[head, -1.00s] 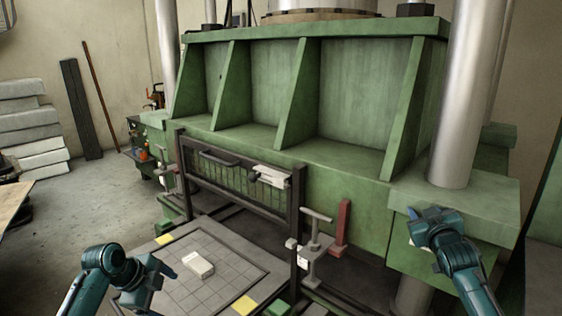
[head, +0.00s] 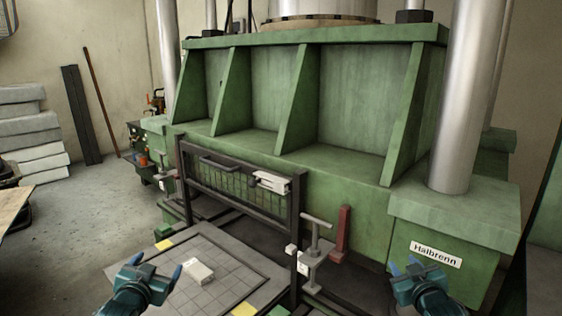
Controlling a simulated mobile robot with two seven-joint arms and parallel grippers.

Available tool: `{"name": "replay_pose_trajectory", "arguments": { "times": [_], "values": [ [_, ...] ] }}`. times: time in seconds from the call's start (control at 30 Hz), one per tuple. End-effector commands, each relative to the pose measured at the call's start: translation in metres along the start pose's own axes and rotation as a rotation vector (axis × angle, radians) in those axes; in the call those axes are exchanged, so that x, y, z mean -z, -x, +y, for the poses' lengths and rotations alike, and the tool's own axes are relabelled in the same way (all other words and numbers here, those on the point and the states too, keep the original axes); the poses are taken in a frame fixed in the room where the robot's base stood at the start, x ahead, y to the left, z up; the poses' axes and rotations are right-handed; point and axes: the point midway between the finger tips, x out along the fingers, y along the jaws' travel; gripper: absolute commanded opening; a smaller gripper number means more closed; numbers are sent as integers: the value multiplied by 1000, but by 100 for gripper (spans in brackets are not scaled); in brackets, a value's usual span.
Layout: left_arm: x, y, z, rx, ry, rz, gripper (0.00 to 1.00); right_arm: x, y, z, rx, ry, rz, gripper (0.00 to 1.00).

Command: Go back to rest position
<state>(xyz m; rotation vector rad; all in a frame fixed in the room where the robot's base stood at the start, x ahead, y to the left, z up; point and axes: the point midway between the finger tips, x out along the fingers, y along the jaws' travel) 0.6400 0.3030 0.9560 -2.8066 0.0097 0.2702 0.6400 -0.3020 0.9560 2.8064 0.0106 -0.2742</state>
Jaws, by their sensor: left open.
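My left gripper (head: 156,266) is at the lower left of the head view, above the gridded plate (head: 255,262). Its blue fingers are apart with nothing between them. A small white block (head: 200,273) lies on the plate just right of this gripper, apart from it as far as I can see. My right gripper (head: 412,265) is at the lower right, in front of the press's green corner block. Its blue fingertips look spread and I see nothing held.
The large green press (head: 330,105) fills the middle and right, with a steel column (head: 466,100). A dark frame (head: 240,190) stands behind the plate. A clamp with a T-handle (head: 313,250) stands between my grippers. Open floor (head: 90,215) lies to the left.

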Motion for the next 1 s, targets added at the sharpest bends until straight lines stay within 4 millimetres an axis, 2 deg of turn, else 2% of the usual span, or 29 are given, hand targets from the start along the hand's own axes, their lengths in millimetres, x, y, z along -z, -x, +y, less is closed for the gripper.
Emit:
{"name": "replay_pose_trajectory", "arguments": {
  "times": [0.03, 0.17, 0.27, 0.3, 0.4, 0.5, 0.6, 0.73, 1.0],
  "values": [
    [-23, 15, 22, -34, 6, -29, 83, -23, 15, -22, 34, -6, -28, 36],
    [-73, 64, 76, -120, 30, -95, 83, -73, 63, -76, 119, -29, -93, 36],
    [-110, 115, 119, -192, 63, -155, 83, -110, 115, -119, 191, -63, -153, 36],
    [-122, 138, 136, -219, 81, -180, 83, -122, 137, -135, 218, -80, -178, 36],
    [-144, 193, 168, -277, 126, -239, 83, -145, 193, -168, 276, -126, -237, 36],
    [-157, 241, 192, -319, 170, -291, 83, -158, 241, -192, 318, -170, -289, 36],
    [-162, 276, 206, -344, 206, -329, 83, -163, 275, -206, 343, -206, -326, 36],
    [-164, 299, 214, -360, 231, -354, 83, -164, 298, -214, 359, -230, -352, 36],
    [-165, 304, 216, -363, 236, -360, 83, -165, 303, -216, 362, -235, -358, 36]
  ]
}}
